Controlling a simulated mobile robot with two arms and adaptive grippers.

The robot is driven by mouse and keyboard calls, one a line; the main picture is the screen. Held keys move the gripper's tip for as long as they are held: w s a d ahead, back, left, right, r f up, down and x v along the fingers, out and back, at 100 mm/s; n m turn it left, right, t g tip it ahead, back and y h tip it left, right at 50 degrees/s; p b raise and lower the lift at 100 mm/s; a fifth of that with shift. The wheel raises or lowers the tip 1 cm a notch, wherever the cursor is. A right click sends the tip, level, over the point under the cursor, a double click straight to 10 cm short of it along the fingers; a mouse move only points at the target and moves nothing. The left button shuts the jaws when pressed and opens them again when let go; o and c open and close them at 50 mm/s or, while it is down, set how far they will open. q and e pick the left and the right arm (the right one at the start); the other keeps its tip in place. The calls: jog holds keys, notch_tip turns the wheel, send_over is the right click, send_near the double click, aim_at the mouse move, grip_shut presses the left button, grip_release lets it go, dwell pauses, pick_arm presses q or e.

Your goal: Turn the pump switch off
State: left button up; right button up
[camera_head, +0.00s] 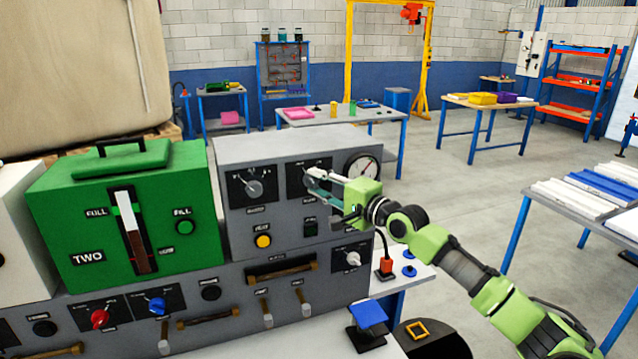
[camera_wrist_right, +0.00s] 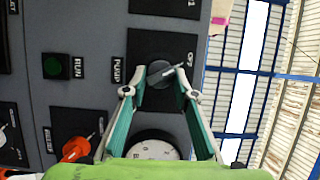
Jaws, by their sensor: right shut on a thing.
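The pump switch (camera_wrist_right: 160,73) is a round grey knob with a pointer on a black plate. The label PUMP is beside the plate. The knob's pointer slants towards the OFF marking. My right gripper (camera_wrist_right: 160,90) has its two teal fingers closed on the knob from both sides. In the head view my right gripper (camera_head: 318,180) reaches in from the right to the upper panel, and its fingers partly cover the switch plate (camera_head: 303,175). My left gripper is not in view.
A round gauge (camera_head: 363,168) is close to the right gripper. A green RUN button (camera_wrist_right: 57,67) is beside the switch. Another knob (camera_head: 252,186) is to its left, and a green box (camera_head: 130,220) stands further left. Open floor lies behind and right of the panel.

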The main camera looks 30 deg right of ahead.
jog(key=o, duration=1.1)
jog(key=shift+s, duration=0.15)
jog(key=shift+s+d+f, duration=0.1)
jog(key=shift+s+f, duration=0.05)
jog(key=shift+s, duration=0.45)
jog(key=s+d, duration=0.1)
jog(key=s, duration=0.9)
jog(key=shift+s+d, duration=0.2)
jog(key=shift+d, duration=0.1)
